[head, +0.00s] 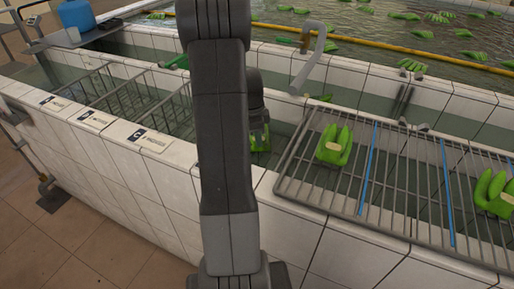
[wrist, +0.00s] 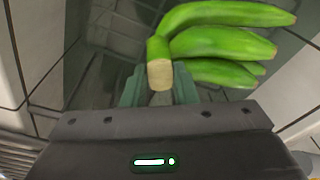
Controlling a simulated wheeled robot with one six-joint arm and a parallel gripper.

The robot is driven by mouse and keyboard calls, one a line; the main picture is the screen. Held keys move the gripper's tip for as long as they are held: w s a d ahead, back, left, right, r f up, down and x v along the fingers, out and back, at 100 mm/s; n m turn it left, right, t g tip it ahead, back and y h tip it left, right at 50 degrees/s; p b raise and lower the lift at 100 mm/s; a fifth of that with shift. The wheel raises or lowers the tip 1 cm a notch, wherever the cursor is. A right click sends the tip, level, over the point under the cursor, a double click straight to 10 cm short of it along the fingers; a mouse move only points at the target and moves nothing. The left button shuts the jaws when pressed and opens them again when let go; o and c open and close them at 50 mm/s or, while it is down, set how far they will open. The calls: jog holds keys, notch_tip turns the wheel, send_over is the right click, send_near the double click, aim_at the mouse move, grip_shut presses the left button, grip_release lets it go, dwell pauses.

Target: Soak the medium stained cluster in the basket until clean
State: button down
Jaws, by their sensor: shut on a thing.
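My gripper (wrist: 160,95) is shut on a green banana cluster (wrist: 215,42), gripping it near its pale cut crown. In the head view the cluster (head: 261,141) shows beside my arm, low over the trough, to the right of the wire baskets. I see no clear stain on its visible side. The nearest wire basket (head: 170,115) sits in the trough just left of my arm and is partly hidden by it. Another wire basket (head: 128,92) stands further left. I cannot tell whether the held cluster touches water.
A wire rack (head: 402,200) with blue dividers lies at the right, bearing a cluster (head: 333,146) and another (head: 495,193). Small signs (head: 150,140) lie on the tiled ledge. A grey spout (head: 310,60) rises behind. The back pool (head: 400,35) holds several floating clusters.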

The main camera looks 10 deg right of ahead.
notch_tip(320, 180, up, 21)
jog(key=p, duration=1.2)
dwell(0.7)
jog(key=shift+f, duration=0.1)
